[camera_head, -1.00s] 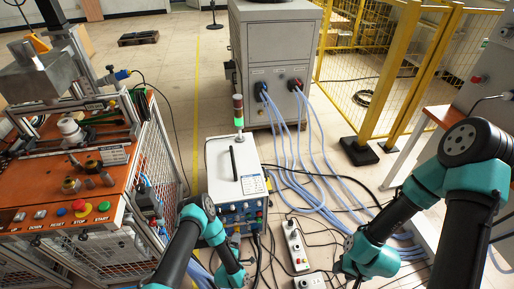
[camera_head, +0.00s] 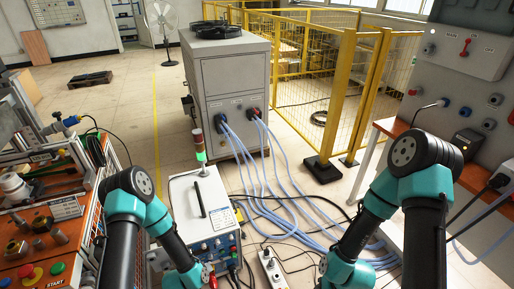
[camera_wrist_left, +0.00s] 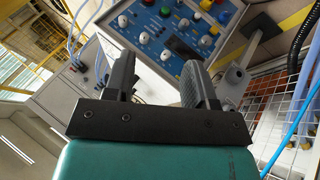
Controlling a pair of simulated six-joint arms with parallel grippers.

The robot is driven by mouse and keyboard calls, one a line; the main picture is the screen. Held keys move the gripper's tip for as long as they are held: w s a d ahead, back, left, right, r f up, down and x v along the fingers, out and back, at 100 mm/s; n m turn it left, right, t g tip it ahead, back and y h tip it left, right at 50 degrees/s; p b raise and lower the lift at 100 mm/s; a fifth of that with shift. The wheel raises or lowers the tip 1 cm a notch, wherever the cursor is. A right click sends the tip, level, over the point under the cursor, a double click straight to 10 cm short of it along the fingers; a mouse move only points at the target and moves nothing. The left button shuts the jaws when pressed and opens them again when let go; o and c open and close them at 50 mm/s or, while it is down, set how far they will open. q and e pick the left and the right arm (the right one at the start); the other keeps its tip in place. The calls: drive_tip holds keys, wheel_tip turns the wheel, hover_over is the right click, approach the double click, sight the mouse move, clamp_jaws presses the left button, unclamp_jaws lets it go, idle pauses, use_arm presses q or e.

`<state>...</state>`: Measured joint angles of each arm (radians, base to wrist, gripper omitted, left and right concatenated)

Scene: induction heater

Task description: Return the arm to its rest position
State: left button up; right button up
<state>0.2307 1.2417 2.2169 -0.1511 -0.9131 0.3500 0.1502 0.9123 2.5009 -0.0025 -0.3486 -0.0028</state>
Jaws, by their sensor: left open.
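My left arm (camera_head: 135,205) rises from the lower left in the head view and bends down in front of the white control box (camera_head: 202,212). Its gripper is below the picture or hidden there. In the left wrist view my left gripper (camera_wrist_left: 158,75) is open, with nothing between its two dark fingers. The blue panel (camera_wrist_left: 165,40) of the control box, with its knobs, lies beyond the fingertips. My right arm (camera_head: 415,195) stands folded at the lower right in the head view, and its gripper is out of sight.
An orange workbench (camera_head: 45,245) with fixtures and buttons stands at the left. A grey cabinet (camera_head: 228,95) with pale blue hoses stands behind. A power strip (camera_head: 270,268) and cables lie on the floor. A yellow fence (camera_head: 335,100) and a grey electrical panel (camera_head: 470,80) are at the right.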

use_arm(q)
drive_tip(key=s+r+m+g, duration=0.4)
drive_tip(key=s+r+g, duration=0.2)
drive_tip(key=s+r, duration=0.5)
drive_tip(key=shift+s+a+r+m+h, duration=0.15)
drive_tip(key=shift+s+r+m+h, duration=0.2)
drive_tip(key=shift+s, duration=0.6)
drive_tip(key=shift+c, duration=0.2)
